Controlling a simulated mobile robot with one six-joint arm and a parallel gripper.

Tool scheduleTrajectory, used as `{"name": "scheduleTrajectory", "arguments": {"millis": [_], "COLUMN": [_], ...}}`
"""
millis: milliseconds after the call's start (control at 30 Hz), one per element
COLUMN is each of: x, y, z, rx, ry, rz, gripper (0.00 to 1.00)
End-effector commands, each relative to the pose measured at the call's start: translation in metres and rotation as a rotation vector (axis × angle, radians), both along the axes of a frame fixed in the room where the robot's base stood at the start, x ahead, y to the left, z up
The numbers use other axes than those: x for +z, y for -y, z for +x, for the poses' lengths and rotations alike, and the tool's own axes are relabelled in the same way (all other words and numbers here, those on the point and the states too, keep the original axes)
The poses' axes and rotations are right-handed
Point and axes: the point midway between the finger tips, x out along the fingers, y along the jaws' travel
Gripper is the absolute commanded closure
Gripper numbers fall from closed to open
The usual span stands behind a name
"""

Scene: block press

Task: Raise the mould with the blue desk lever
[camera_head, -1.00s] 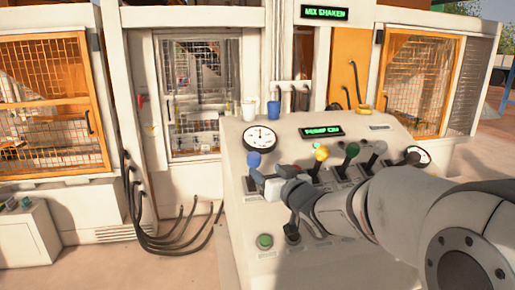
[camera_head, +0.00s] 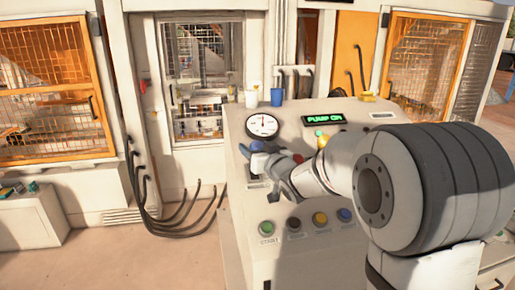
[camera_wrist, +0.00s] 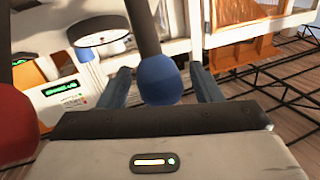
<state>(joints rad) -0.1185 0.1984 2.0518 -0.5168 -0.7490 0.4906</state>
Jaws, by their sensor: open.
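The blue lever's round knob (camera_head: 257,146) stands at the left end of the lever row on the desk. In the wrist view the blue knob (camera_wrist: 158,80) sits between my two fingers, on its dark shaft. My gripper (camera_wrist: 164,86) is open, with a visible gap between each finger and the knob. In the head view my gripper (camera_head: 264,160) is at the knob and partly hides the lever. The press (camera_head: 195,70) stands behind the desk behind a mesh window; I cannot make out the mould clearly.
A red knob (camera_wrist: 15,115) is close on the left in the wrist view. The desk (camera_head: 240,235) carries a gauge (camera_head: 263,125), a "PUMP ON" display (camera_head: 324,118), a blue cup (camera_head: 277,96) and several buttons. My arm hides most other levers. Black cables (camera_head: 180,225) run along the floor left.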

Motion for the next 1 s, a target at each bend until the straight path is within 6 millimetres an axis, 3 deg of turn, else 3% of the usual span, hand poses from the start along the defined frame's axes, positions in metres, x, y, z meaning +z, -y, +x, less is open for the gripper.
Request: {"name": "scheduleTrajectory", "arguments": {"millis": [733, 1000], "x": [0.000, 0.005], "y": [0.001, -0.003], "z": [0.000, 0.011], "rx": [-0.002, -0.001], "ry": [0.000, 0.007], "rz": [0.000, 0.000], "gripper": [1.00, 1.00]}}
